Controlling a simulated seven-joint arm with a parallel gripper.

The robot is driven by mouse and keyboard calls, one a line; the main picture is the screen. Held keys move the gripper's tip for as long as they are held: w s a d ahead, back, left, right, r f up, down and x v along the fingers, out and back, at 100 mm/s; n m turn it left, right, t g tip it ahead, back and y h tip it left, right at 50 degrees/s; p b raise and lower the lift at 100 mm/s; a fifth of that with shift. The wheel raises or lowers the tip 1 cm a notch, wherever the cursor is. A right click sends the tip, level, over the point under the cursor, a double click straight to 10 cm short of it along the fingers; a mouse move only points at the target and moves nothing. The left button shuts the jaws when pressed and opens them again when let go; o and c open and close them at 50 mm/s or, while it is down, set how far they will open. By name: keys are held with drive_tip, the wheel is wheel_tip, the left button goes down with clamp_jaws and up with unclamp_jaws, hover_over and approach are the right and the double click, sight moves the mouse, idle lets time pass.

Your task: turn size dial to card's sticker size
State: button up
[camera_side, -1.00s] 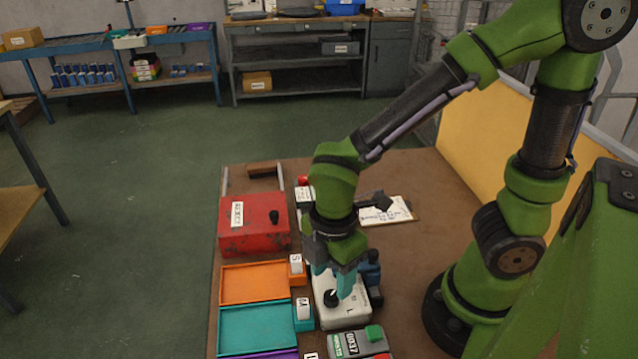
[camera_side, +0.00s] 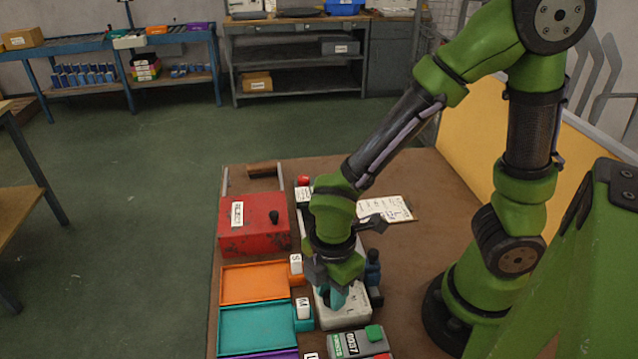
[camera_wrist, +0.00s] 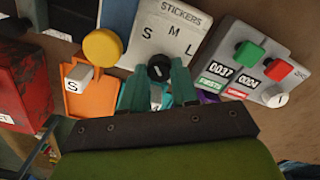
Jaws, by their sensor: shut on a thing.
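The stickers box (camera_wrist: 186,25) is a pale panel marked S, M and L, with a black size dial (camera_wrist: 159,67) below the letters. My gripper (camera_wrist: 159,88) has its two teal fingers on either side of the dial, shut on it. In the side view my gripper (camera_side: 333,299) is down at the white box (camera_side: 345,318), and its fingers and wrist hide the dial. I cannot tell clearly which letter the dial points to. A clipboard with a white card (camera_side: 388,209) lies on the table behind my arm; its writing is too small to read.
A counter box (camera_wrist: 240,65) with green and red buttons stands close beside the stickers box. A red reject box (camera_side: 253,228), an orange tray (camera_side: 254,283) and a teal tray (camera_side: 256,330) line the left. Open tabletop lies right of the clipboard.

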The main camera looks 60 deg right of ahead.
drive_tip(key=shift+m, duration=0.4)
clamp_jaws()
drive_tip(key=m, duration=1.7)
drive_tip(key=shift+d, duration=0.1)
drive_tip(key=o, duration=1)
unclamp_jaws()
